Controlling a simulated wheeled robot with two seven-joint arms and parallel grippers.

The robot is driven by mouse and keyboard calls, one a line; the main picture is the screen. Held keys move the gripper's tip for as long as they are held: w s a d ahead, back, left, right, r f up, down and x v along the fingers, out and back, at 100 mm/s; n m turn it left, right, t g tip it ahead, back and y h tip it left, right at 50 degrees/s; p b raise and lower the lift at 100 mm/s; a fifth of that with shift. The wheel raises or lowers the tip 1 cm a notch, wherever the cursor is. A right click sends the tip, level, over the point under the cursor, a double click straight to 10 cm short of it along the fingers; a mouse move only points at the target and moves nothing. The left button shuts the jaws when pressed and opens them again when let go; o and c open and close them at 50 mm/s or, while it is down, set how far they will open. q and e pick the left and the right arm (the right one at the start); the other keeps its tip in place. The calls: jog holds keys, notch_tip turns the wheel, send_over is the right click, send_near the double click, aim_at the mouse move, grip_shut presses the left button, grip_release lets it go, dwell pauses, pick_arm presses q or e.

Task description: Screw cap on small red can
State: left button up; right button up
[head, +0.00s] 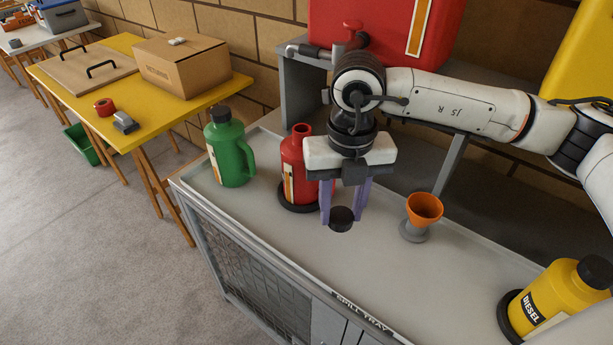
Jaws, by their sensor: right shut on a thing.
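The small red can (296,160) stands upright on the spill tray, its neck open at the top and its right side partly hidden by my right gripper. My right gripper (342,217) points down just right of and in front of the can. Its purple fingers are shut on a black cap (341,220), held low between the fingertips. The cap is apart from the can's neck. My left gripper is not in view.
The grey spill tray (360,275) also holds a green can (229,155) with a black cap, an orange funnel (424,209) in a grey holder and a yellow diesel can (552,297). A large red container (375,30) stands on the shelf behind. The tray's front middle is clear.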

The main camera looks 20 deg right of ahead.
jog(key=n, duration=0.2)
jog(key=r+n, duration=0.1)
jog(key=n, duration=0.1)
jog(key=shift+s, duration=0.15)
jog(key=n, duration=0.3)
jog(key=r+n, duration=0.1)
jog(key=n, duration=0.1)
jog(key=shift+s+a+n, duration=0.1)
jog(key=shift+s+n, duration=0.1)
jog(key=shift+n, duration=0.2)
jog(key=n, duration=0.4)
jog(key=r+n, duration=0.1)
jog(key=shift+s+n, duration=0.25)
jog(key=shift+n, duration=0.15)
jog(key=n, duration=0.4)
jog(key=shift+s+a+r, duration=0.1)
jog(key=shift+s+r, duration=0.1)
jog(key=shift+r, duration=0.05)
jog(key=n, duration=0.4)
jog(key=r+n, duration=0.1)
jog(key=shift+s+n, duration=0.3)
jog(key=shift+n, duration=0.1)
jog(key=n, duration=0.4)
jog(key=s+r+n, duration=0.1)
jog(key=n, duration=0.4)
jog(key=r+n, duration=0.1)
jog(key=n, duration=0.3)
jog(key=shift+s+a, duration=0.1)
jog(key=shift+s, duration=0.15)
